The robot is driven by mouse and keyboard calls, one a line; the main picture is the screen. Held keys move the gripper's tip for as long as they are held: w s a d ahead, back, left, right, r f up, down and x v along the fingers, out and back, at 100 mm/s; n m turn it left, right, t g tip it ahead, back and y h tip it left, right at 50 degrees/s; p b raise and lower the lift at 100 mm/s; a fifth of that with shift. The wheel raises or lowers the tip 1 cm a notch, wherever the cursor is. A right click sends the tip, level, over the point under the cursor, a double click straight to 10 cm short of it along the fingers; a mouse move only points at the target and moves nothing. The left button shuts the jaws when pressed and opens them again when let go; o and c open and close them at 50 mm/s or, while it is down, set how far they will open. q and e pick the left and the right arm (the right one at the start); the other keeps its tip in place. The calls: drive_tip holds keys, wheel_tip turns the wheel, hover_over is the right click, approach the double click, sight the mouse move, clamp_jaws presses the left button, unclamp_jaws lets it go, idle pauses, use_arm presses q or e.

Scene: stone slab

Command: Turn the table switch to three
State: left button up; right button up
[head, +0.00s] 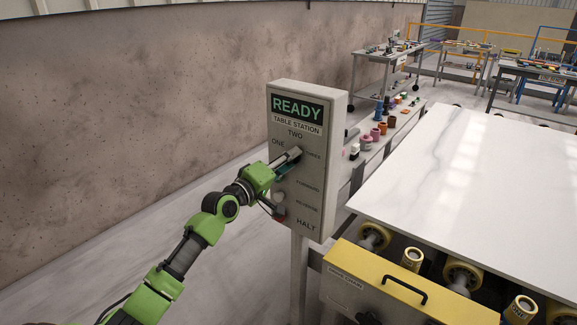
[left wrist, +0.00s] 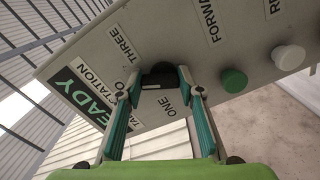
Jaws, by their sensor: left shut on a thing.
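The control box (head: 283,205) is a grey panel on a post, headed READY and TABLE STATION, with the labels ONE, TWO and THREE around its upper knob. The table switch is a black knob (left wrist: 160,75), seen in the left wrist view between my fingertips, with a pale mark near its edge. I cannot tell for sure which label the mark faces. My left gripper (head: 288,163) is at the panel, shut on this knob; it also shows in the left wrist view (left wrist: 160,80). In the head view the fingers mostly hide the knob. My right gripper is not in view.
Below the switch on the panel are a green button (left wrist: 234,80) and a white button (left wrist: 288,57), close to the gripper. A white stone slab (head: 480,180) lies on rollers at the right, behind a yellow-topped housing (head: 410,285). A concrete wall (head: 130,110) stands at the left.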

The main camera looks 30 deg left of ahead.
use_arm(q)
drive_tip(key=shift+f+m+b, duration=0.2)
drive_tip(key=shift+m+b, duration=0.6)
drive_tip(key=shift+m, duration=2.6)
drive_tip(key=o, duration=1.1)
drive_tip(key=shift+s, duration=0.1)
drive_tip(key=s, duration=0.7)
drive_tip(key=s+a, duration=0.1)
drive_tip(key=s, duration=0.3)
drive_tip(key=shift+s, duration=0.35)
